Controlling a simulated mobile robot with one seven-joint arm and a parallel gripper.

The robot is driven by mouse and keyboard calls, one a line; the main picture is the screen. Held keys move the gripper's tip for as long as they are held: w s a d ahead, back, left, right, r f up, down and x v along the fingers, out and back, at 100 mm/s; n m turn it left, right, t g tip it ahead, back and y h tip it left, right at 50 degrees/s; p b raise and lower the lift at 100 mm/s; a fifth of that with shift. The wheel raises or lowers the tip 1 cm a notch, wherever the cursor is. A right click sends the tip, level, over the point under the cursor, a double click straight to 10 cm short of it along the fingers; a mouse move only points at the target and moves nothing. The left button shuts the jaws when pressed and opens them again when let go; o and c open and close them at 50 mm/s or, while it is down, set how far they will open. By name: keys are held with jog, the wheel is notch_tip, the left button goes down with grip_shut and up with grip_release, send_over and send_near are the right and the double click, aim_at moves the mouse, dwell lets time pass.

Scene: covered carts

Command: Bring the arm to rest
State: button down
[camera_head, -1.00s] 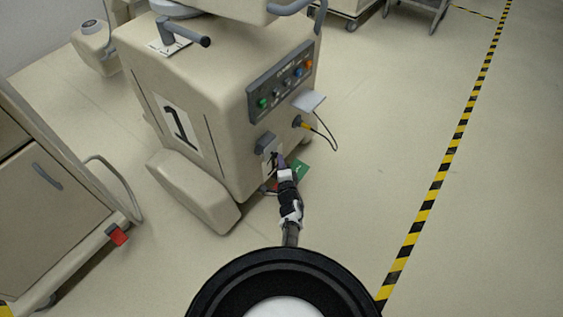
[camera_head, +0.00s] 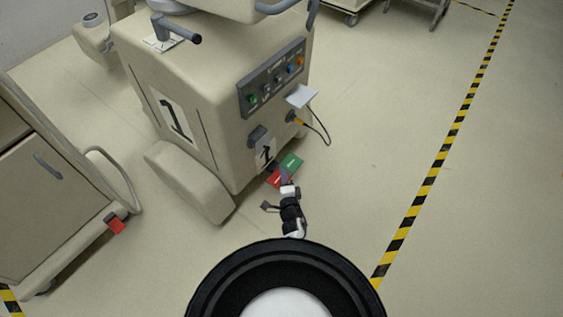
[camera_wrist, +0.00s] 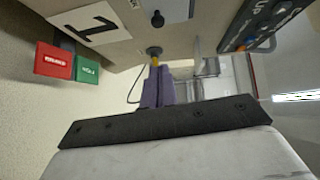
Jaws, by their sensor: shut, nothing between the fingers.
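My gripper (camera_head: 285,176) is low in front of the beige cart (camera_head: 215,130) marked 1, near its lower right corner in the head view. In the wrist view its purple-grey fingers (camera_wrist: 158,88) are together with nothing seen between them. The fingers are apart from the cart's face. My arm is folded close in to my body, and part of it is hidden behind the black ring of my own body.
The cart has a panel of coloured buttons (camera_head: 272,78), a plugged cable (camera_head: 322,132), and red (camera_wrist: 53,61) and green (camera_wrist: 86,69) pedals. A cabinet (camera_head: 50,200) stands at left. Open floor lies right, crossed by a yellow-black tape line (camera_head: 430,182).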

jog(key=shift+v, duration=1.55)
